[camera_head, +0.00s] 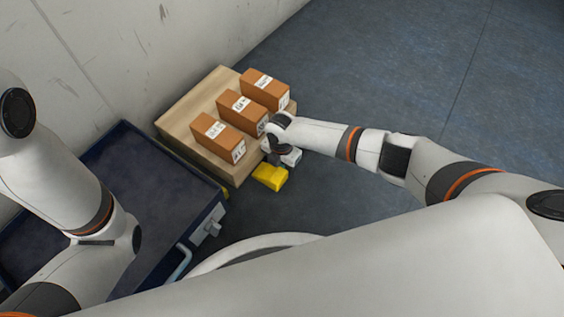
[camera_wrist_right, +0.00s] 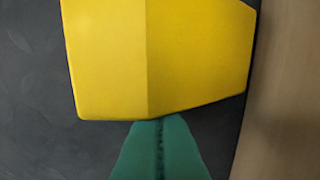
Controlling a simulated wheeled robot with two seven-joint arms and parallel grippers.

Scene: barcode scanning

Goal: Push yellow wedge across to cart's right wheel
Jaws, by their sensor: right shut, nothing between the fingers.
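The yellow wedge (camera_head: 270,177) lies on the floor at the near right corner of the wooden platform. In the right wrist view the wedge (camera_wrist_right: 155,60) fills the upper middle, with a crease between two faces. My right gripper (camera_head: 279,160) is beside it in the head view, partly hidden by its own wrist. Its green fingers (camera_wrist_right: 160,125) are shut together and empty, their tips at the wedge's edge and seemingly touching it. A dark blue cart (camera_head: 150,170) stands at the left; no wheel of it shows clearly. My left arm shows over the cart, but its gripper does not.
The wooden platform (camera_head: 175,122) carries three brown boxes (camera_head: 242,112) with white labels. Its tan side (camera_wrist_right: 290,90) runs close along the wedge. A small yellow piece (camera_head: 226,193) shows between cart and platform. The floor to the right is open; a wall stands behind.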

